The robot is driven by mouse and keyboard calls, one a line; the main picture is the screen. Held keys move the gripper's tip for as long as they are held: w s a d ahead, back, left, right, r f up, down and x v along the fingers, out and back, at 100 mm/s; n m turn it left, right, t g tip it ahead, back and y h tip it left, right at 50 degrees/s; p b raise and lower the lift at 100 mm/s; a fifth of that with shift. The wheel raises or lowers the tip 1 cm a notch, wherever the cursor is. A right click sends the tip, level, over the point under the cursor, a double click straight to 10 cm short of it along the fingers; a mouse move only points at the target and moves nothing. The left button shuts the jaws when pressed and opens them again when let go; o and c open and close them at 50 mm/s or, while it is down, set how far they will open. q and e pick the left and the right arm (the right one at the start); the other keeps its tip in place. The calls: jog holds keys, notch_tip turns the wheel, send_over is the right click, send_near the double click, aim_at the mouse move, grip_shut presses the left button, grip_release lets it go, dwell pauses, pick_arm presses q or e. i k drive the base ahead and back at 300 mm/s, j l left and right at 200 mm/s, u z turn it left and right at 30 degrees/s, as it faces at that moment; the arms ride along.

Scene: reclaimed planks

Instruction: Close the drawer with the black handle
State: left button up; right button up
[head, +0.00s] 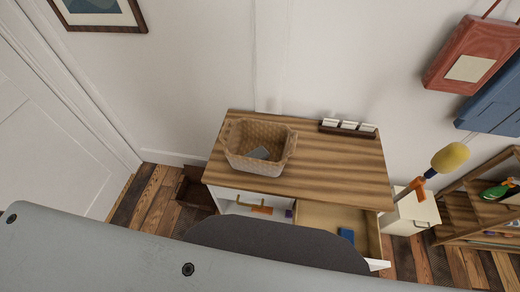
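A desk (340,165) with a striped wooden top stands against the wall in the head view. At its front right a drawer (320,215) with a pale wooden inside is pulled open, and a blue item (347,235) lies in it. Only a white corner of its front shows; the rest is hidden behind a dark grey rounded shape. No black handle is visible. Neither of my grippers is in view.
A woven basket (258,147) with a grey item inside and a dark holder with white cards (348,128) stand on the desk. A white cabinet (411,215) and a wooden shelf (470,205) stand to the right. A dark box (195,190) is on the floor at left.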

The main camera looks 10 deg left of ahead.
aim_at(365, 224)
jog(key=k+l, duration=0.3)
jog(key=l, duration=0.15)
jog(key=k+l, duration=0.6)
jog(key=l, duration=0.25)
